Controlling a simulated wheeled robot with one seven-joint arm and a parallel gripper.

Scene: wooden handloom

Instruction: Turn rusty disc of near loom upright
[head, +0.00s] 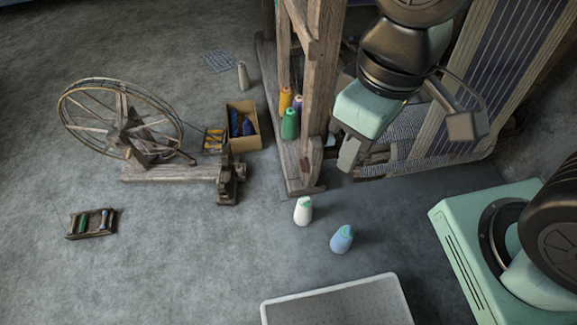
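The near loom upright (316,95) is a weathered wooden post standing on a wooden foot (300,180).
Yellow, purple and green thread cones (290,122) stand by the upright. A white cone (303,210) and a blue cone (342,239) stand on the floor in front. Striped cloth (500,70) hangs right. A pale crate (335,300), a cardboard box (252,118) and a spinning wheel (120,115) are around.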

